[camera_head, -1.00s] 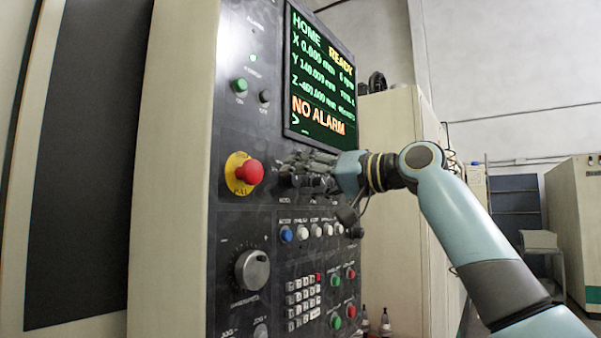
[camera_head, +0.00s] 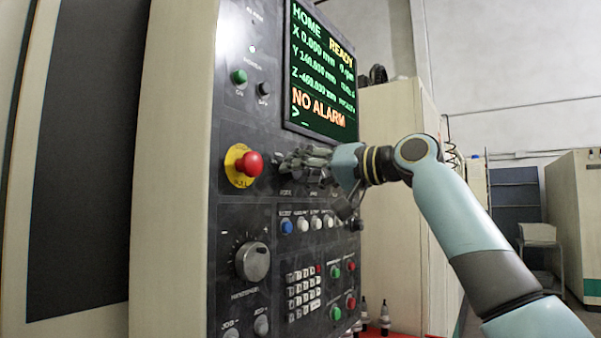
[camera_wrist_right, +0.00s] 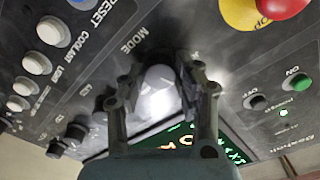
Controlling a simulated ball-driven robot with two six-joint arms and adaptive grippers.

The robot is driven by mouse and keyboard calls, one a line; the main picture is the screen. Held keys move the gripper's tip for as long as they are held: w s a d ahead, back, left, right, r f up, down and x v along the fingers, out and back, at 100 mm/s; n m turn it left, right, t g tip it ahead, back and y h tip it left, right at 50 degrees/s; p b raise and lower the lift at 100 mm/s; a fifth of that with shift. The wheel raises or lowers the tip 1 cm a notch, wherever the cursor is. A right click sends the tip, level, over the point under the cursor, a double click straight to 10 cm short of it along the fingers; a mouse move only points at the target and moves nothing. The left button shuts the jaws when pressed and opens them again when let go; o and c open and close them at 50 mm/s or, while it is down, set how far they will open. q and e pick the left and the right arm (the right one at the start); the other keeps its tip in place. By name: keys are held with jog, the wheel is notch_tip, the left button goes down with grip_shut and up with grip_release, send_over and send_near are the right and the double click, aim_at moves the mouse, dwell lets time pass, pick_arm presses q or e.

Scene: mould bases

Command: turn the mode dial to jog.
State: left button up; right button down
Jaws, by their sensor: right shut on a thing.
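The mode dial (camera_wrist_right: 158,88) is a pale round knob beside the word MODE in the right wrist view. My right gripper (camera_wrist_right: 157,80) has one finger on each side of it and is shut on it. In the head view my right gripper (camera_head: 284,163) reaches the panel from the right, under the screen, and its fingers hide the dial. The screen (camera_head: 320,75) reads HOME, READY and NO ALARM. The dial's pointer mark cannot be made out. My left gripper is not in view.
A red emergency stop knob (camera_head: 252,164) on a yellow ring sits just left of my fingers. Below are a row of push buttons (camera_head: 303,225), a larger black-and-grey handwheel knob (camera_head: 254,261) and a keypad (camera_head: 303,293). A cream cabinet (camera_head: 390,215) stands behind my arm.

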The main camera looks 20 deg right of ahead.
jog(key=n+b, duration=0.2)
jog(key=n, duration=0.2)
jog(key=shift+f+b, duration=0.15)
jog(key=shift+b, duration=0.15)
jog(key=shift+n+b, duration=0.8)
jog(key=shift+n, duration=1)
jog(key=c, duration=0.9)
grip_release()
